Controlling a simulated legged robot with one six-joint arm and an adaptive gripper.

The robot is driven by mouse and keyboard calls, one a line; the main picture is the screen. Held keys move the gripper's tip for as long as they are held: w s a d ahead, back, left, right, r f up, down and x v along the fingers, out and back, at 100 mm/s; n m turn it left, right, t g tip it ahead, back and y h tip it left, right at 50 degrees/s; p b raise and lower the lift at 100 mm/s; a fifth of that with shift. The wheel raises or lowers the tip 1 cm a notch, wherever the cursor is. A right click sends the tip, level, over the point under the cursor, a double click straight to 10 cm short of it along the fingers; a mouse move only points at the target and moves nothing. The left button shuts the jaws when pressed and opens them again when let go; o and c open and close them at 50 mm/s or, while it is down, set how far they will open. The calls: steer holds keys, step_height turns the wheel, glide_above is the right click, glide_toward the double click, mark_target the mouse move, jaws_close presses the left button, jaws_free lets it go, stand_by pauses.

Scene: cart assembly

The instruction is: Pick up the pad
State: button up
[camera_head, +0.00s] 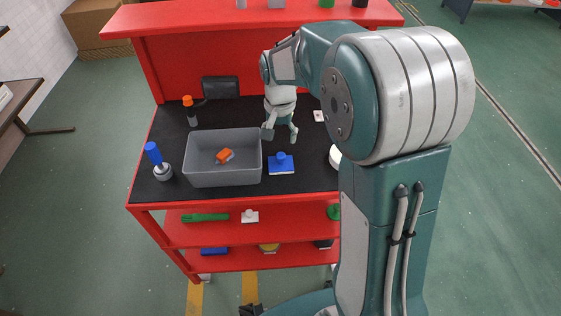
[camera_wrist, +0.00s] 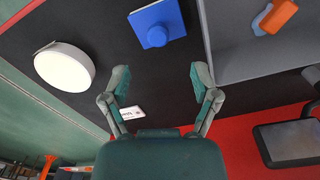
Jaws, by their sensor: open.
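A flat blue square piece with a round knob on top, which looks like the pad (camera_head: 281,165), lies on the black cart top just right of the grey bin. My gripper (camera_head: 280,133) points down over the cart top, behind the pad as seen from my body. In the wrist view my gripper (camera_wrist: 160,75) has its two fingers spread wide with nothing between them. The pad lies beyond the fingertips and is not touched.
The grey bin (camera_head: 222,180) holds an orange piece (camera_head: 224,156). A white round thing (camera_wrist: 65,68) and a small white card (camera_wrist: 132,113) lie nearby. An orange-capped bottle (camera_head: 189,110) and a blue-handled tool (camera_head: 156,160) stand left. Lower red shelves hold several items.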

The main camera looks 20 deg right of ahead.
mark_target(281, 154)
steer(key=shift+a+f, duration=0.2)
steer(key=shift+f, duration=1.05)
steer(key=f, duration=0.5)
steer(key=shift+d, duration=0.4)
steer(key=shift+a+f, duration=0.1)
steer(key=shift+f, duration=0.2)
jaws_close()
